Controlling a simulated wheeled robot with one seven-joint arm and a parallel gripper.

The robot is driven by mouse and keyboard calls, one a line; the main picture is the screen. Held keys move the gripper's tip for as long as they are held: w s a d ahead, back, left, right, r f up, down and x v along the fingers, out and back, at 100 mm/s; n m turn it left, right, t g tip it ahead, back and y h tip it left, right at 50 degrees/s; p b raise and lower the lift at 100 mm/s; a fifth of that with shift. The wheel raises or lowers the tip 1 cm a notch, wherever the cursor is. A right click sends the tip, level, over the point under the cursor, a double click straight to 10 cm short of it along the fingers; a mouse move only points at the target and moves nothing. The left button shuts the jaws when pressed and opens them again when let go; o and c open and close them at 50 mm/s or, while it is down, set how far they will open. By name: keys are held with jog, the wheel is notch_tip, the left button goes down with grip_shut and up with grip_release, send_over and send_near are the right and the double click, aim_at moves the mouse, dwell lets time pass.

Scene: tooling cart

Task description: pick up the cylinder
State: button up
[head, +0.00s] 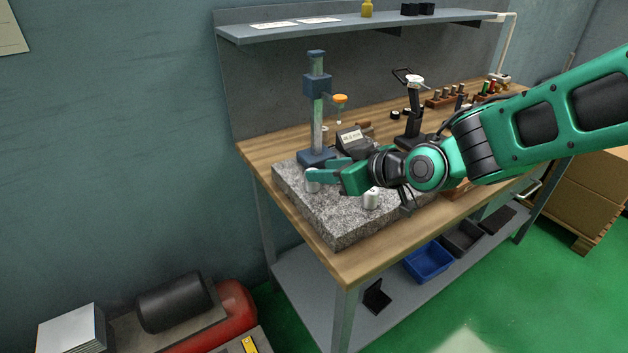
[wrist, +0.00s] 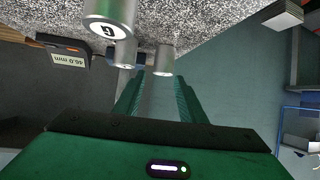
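A pale metal cylinder (head: 312,184) stands on the grey granite slab (head: 340,236), at the tips of my gripper (head: 320,168). A second pale cylinder (head: 371,200) stands on the slab to the right, below my wrist. The wrist view shows several grey cylinders: a large one marked with a round label (wrist: 110,28), one beside it (wrist: 125,56), and one (wrist: 163,62) straight ahead of my fingertips (wrist: 160,80). My fingers are apart with nothing seen held between them. I cannot tell whether the fingertips touch the cylinder ahead.
A black stand (head: 414,110) and racks of small pieces (head: 455,96) stand farther right.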

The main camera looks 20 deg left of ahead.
jog(key=shift+x, duration=2.55)
jog(key=shift+s+f, duration=0.1)
jog(key=shift+s, duration=0.1)
grip_shut()
